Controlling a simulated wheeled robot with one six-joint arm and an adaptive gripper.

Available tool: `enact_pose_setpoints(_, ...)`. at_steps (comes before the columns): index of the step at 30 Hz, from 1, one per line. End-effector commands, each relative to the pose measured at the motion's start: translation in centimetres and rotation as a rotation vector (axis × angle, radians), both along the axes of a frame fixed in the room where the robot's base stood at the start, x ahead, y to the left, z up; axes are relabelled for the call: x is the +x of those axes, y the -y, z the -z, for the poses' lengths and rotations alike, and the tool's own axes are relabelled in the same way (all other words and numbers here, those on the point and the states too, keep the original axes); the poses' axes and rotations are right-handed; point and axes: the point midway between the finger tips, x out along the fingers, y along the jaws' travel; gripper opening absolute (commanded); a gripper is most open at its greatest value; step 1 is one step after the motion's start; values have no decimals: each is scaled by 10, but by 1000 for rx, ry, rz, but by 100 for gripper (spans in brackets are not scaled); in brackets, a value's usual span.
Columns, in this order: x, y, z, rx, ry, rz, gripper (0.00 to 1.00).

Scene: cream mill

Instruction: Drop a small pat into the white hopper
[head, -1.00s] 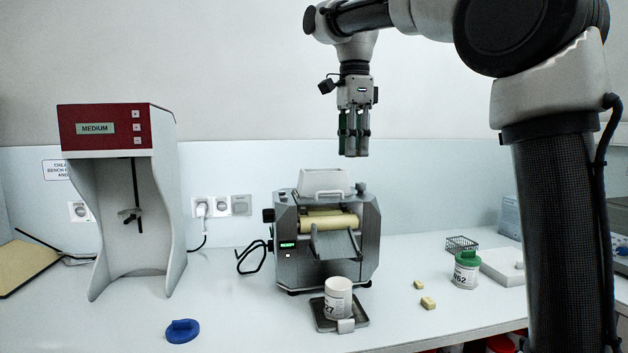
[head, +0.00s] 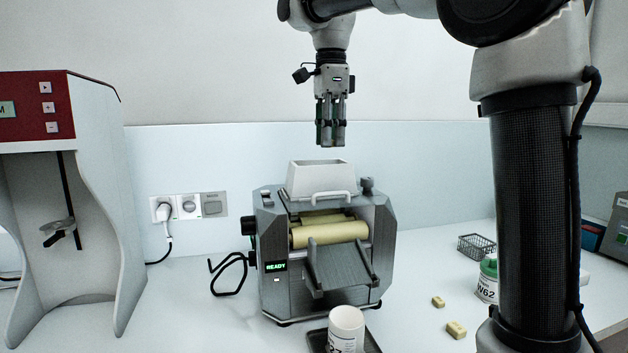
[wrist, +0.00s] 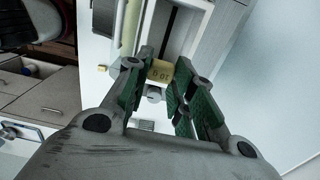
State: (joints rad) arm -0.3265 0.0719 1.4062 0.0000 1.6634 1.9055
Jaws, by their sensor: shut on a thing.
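My gripper (head: 331,144) points straight down above the white hopper (head: 320,180) on top of the grey mill, a little right of its middle in the head view. A clear gap shows between fingertips and hopper rim. In the wrist view my gripper (wrist: 165,75) is shut on a small yellow pat (wrist: 160,71) with dark marks on its face. The pat cannot be made out in the head view. The hopper (wrist: 185,30) shows beyond the pat in the wrist view, with a dark opening. Two other pats, a smaller (head: 438,302) and a larger (head: 456,330), lie on the bench.
The mill (head: 325,265) has yellowish rollers, a front chute and a display reading READY. A white jar (head: 346,328) stands in front on a dark tray. A green-lidded jar (head: 488,280) and wire basket (head: 477,246) are right. A red-topped machine (head: 80,200) stands left.

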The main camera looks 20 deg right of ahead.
Motion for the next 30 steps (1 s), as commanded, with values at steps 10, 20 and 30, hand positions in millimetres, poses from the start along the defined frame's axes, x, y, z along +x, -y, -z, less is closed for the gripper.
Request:
enact_pose_setpoints(10,0,0,30,0,-1,0,16)
enact_pose_setpoints(20,0,0,32,0,0,0,32)
enact_pose_setpoints(30,0,0,31,0,0,0,49)
